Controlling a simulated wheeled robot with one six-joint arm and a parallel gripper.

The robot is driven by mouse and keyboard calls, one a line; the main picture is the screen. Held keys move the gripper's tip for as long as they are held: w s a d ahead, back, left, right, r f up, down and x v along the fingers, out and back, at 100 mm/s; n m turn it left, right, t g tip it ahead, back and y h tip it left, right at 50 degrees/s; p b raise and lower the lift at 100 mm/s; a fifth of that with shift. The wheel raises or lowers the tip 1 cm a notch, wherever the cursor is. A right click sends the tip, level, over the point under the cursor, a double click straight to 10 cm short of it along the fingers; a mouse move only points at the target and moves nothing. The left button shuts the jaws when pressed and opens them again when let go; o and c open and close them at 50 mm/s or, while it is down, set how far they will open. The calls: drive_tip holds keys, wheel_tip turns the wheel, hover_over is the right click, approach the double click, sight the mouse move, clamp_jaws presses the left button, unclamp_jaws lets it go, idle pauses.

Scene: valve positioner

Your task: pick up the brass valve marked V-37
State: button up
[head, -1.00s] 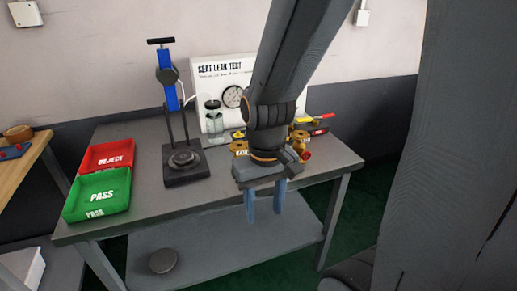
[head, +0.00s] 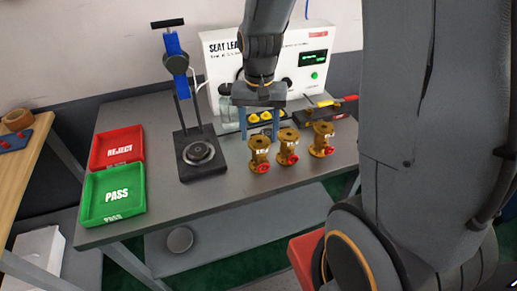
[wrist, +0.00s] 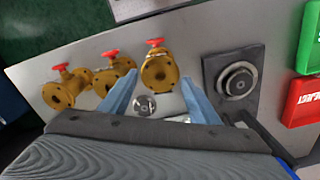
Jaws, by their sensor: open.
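Three brass valves with red handwheels stand in a row on the grey bench: a left one (head: 259,155), a middle one (head: 288,147) and a right one (head: 322,139). Their tags are too small to read, so I cannot tell which is V-37. In the wrist view they appear in reverse order, with the head view's left valve (wrist: 159,72) nearest the fingers, then the middle one (wrist: 115,77) and the right one (wrist: 65,88). My gripper (head: 259,135) is open and empty, pointing down behind the left valve. Its fingers (wrist: 158,80) show apart in the wrist view.
A black test stand (head: 203,158) with a blue column is left of the valves. The green PASS tray (head: 90,213) and red REJECT tray (head: 96,163) lie at the bench's left. The white leak-test panel (head: 220,70) and yellow items (head: 265,116) are behind.

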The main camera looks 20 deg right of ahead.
sight(259, 141)
drive_tip(key=shift+f+p, duration=0.45)
drive_tip(key=shift+f, duration=2.55)
drive_tip(key=c, duration=1.4)
clamp_jaws()
drive_tip(key=shift+r, duration=0.1)
